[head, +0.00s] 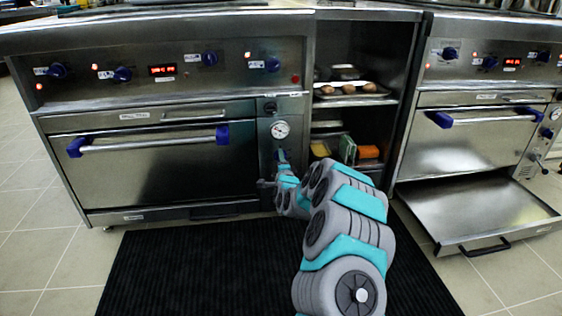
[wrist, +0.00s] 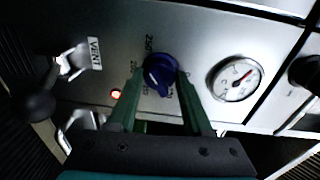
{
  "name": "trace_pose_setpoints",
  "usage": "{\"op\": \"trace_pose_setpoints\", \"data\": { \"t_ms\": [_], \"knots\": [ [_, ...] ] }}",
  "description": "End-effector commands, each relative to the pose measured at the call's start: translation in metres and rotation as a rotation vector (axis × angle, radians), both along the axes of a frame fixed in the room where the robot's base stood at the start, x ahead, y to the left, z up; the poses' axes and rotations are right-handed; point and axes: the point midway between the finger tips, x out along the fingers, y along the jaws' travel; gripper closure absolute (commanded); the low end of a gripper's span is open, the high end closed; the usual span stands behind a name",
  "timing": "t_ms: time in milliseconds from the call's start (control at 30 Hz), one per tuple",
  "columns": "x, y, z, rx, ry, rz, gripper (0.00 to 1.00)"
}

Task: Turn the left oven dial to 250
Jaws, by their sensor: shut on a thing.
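The left oven (head: 150,165) has a narrow side panel at its right with a thermometer gauge. In the wrist view the blue dial (wrist: 160,70) sits on this panel, with printed numbers around it. "250" is printed at its upper left and "200" lower on the left. A pale mark shows on the dial's lower left, but its exact reading is unclear. My gripper (wrist: 160,78) has its two green fingers on either side of the dial, shut on it. In the head view my gripper (head: 281,158) is at the panel below the gauge and mostly hides the dial.
The round gauge (wrist: 235,80) is close to the right finger in the wrist view. A lit lamp (wrist: 116,94) and a vent lever with a black ball (wrist: 38,105) lie to the left. An open shelf (head: 347,102) and a second oven with a lowered drawer (head: 480,212) stand to the right.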

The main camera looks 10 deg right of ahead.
Motion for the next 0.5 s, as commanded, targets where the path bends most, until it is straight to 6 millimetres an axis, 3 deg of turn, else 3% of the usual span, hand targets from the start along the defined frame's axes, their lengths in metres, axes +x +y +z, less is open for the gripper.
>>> {"op": "trace_pose_setpoints", "data": {
  "t_ms": [500],
  "knots": [
    [-0.0002, 0.0005, -0.0014, 0.104, 0.003, 0.002, 1.00]
  ]
}}
